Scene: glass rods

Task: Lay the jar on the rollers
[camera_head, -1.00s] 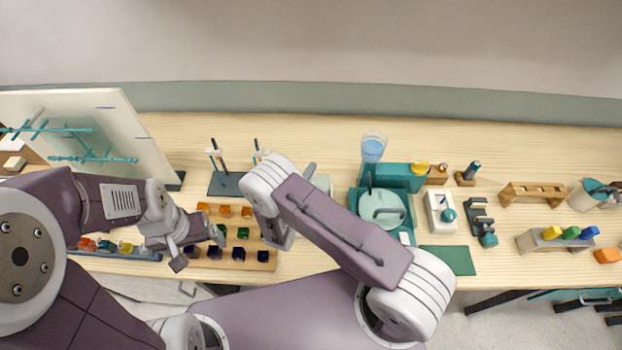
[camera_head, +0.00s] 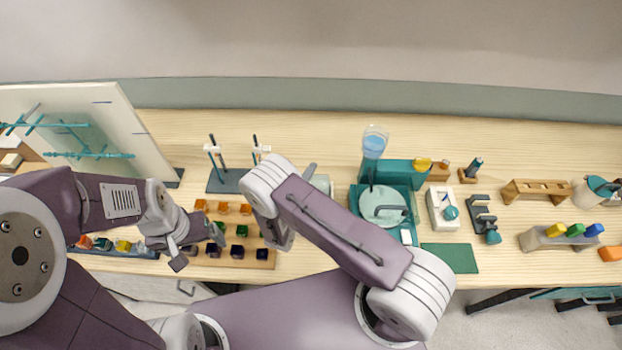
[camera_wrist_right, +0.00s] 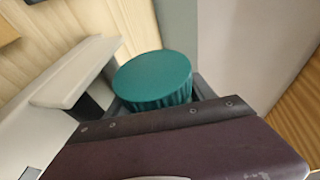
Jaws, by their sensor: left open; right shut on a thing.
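A ribbed teal lid (camera_wrist_right: 153,76), which looks like the jar's cap, sits between the fingers of my right gripper (camera_wrist_right: 158,98) in the right wrist view. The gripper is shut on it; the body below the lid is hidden. In the head view my right gripper (camera_head: 280,236) is mostly covered by my own forearm, and the jar does not show. My left gripper (camera_head: 197,248) is open at the left, by the rack of coloured blocks. I cannot pick out the rollers with certainty.
A wooden rack of coloured blocks (camera_head: 228,256) lies at the bench's front. Behind it is a stand with two posts (camera_head: 226,184). A teal device (camera_head: 408,232), a clear vessel with blue liquid (camera_head: 374,144) and a green mat (camera_head: 450,257) are right of my forearm. A white panel (camera_head: 138,120) stands left.

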